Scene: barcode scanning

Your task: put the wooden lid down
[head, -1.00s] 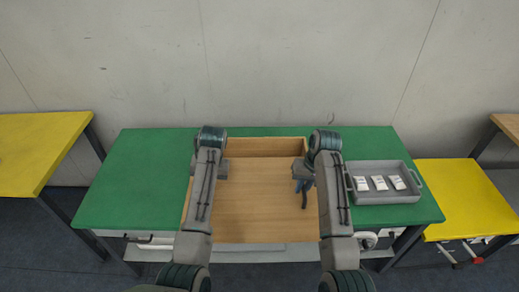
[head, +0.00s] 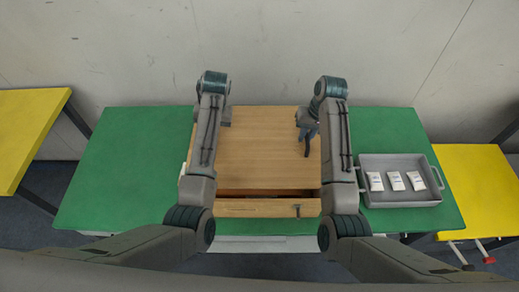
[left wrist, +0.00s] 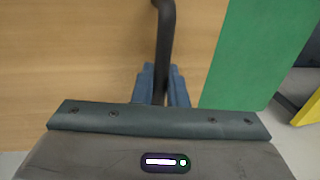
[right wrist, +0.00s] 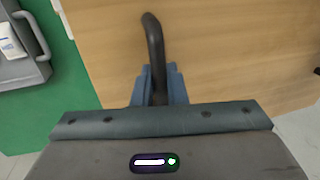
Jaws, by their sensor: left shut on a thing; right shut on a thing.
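The wooden lid (head: 260,150) is a flat light-brown panel between my arms in the head view. Below its near edge show a dark gap and the front wall of a wooden box (head: 265,208). The lid hides the rest of the box. My right gripper (head: 308,130) is shut on a dark bar handle of the lid, also seen in the right wrist view (right wrist: 153,45). My left gripper (left wrist: 165,82) is shut on another dark handle (left wrist: 166,40) of the lid; in the head view my arm mostly hides it. I cannot tell whether the lid touches the box.
The green table (head: 120,170) has clear room left of the box. A grey tray (head: 400,200) with several white packets (head: 395,181) stands on the right, close to my right arm. Yellow tables stand at the left (head: 25,140) and right (head: 480,185). A wall rises behind.

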